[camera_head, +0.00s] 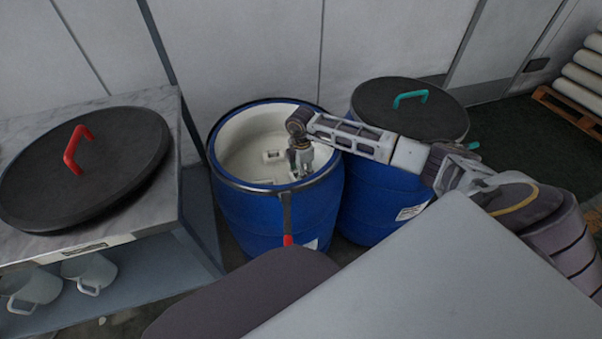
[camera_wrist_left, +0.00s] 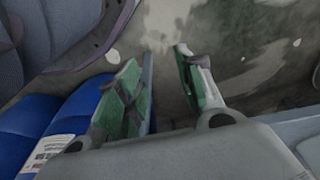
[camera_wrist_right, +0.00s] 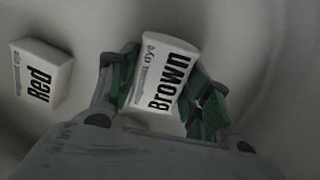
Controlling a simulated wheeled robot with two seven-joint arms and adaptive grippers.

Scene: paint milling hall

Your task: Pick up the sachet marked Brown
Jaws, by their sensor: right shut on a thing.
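The white sachet marked Brown (camera_wrist_right: 161,75) sits between the green-padded fingers of my right gripper (camera_wrist_right: 163,95) in the right wrist view. The fingers are shut on its two sides. In the head view my right gripper (camera_head: 301,172) reaches down inside the open blue drum (camera_head: 262,222); the Brown sachet is hard to make out there. A white sachet marked Red (camera_wrist_right: 40,76) lies to the left on the pale drum floor; a white sachet (camera_head: 272,156) shows inside the drum in the head view. My left gripper (camera_wrist_left: 168,75) is open and empty above the hall floor.
A closed blue drum (camera_head: 372,195) with a black lid and teal handle stands to the right. A marble-topped table (camera_head: 150,215) at left bears a black lid (camera_head: 85,190) with a red handle. White mugs (camera_head: 92,270) stand on the shelf below.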

